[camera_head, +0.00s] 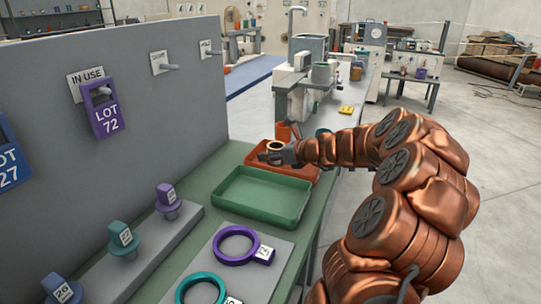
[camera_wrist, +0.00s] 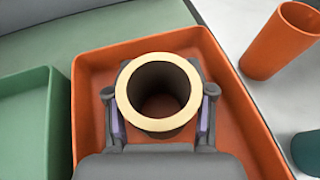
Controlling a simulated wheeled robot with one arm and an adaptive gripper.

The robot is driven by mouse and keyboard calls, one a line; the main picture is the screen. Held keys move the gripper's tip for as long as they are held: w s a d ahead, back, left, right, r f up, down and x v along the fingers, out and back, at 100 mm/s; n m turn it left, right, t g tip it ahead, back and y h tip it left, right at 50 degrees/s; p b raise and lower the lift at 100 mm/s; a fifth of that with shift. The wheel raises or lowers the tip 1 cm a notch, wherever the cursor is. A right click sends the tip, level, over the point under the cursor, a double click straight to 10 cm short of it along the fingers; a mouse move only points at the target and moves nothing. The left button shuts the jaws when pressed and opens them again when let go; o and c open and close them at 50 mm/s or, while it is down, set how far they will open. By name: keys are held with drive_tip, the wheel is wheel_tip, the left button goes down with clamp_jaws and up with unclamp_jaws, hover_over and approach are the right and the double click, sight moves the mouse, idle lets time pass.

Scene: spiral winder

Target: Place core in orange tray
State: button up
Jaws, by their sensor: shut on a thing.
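The core is a short hollow tube with a pale cream rim (camera_wrist: 158,68) and a dark inside. In the wrist view my gripper (camera_wrist: 158,112) is shut on it, one finger on each side. The core is upright, within the outline of the orange tray (camera_wrist: 90,130). I cannot tell whether its base touches the tray floor. In the head view the core (camera_head: 275,145) and my gripper (camera_head: 274,156) show small over the orange tray (camera_head: 300,173), partly hidden by my arm.
A green tray (camera_head: 262,200) is on the near side of the orange tray. An orange cup (camera_wrist: 282,40) stands just outside the orange tray. Purple and teal rings (camera_head: 235,262) lie nearer. A grey panel (camera_head: 130,130) with hanging lot tags stands along the left.

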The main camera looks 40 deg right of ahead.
drive_tip(key=shift+f, duration=0.1)
drive_tip(key=o, duration=1.1)
drive_tip(key=shift+s+d+r, duration=0.1)
drive_tip(key=shift+r, duration=0.1)
drive_tip(key=p+v, duration=0.1)
drive_tip(key=v, duration=1.1)
drive_tip(key=shift+f, duration=0.1)
